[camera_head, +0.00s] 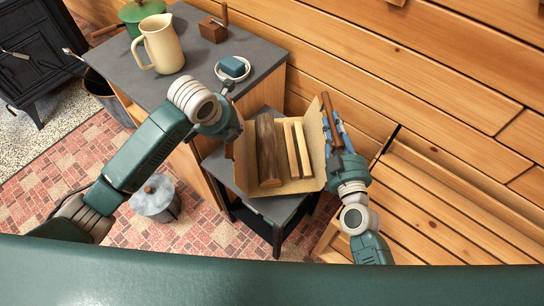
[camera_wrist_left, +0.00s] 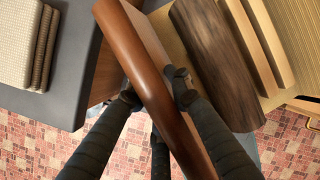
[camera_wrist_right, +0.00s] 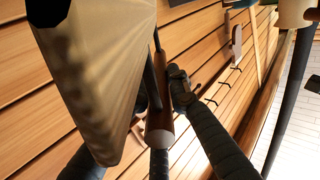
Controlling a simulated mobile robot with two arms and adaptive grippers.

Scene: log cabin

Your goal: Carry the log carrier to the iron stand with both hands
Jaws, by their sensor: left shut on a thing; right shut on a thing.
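The log carrier (camera_head: 315,150) is a tan, open-topped sling with a dark log (camera_head: 267,150) and paler split pieces (camera_head: 293,148) in it. It is over the dark iron stand (camera_head: 287,207); whether it touches the top I cannot tell. My left gripper (camera_wrist_left: 155,93) is shut on the carrier's brown handle (camera_wrist_left: 148,70) on the left side; in the head view its fingers are mostly hidden. My right gripper (camera_head: 340,150) is shut on the right-hand brown handle (camera_head: 329,112). That handle also shows between the fingers in the right wrist view (camera_wrist_right: 160,122).
A grey-topped cabinet (camera_head: 190,88) with a cream jug (camera_head: 162,45), a green pot (camera_head: 138,12) and a dish (camera_head: 232,68) stands behind and left of the stand. A wooden bench (camera_head: 430,215) is close on the right. A grey lidded can (camera_head: 153,196) stands on the brick floor.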

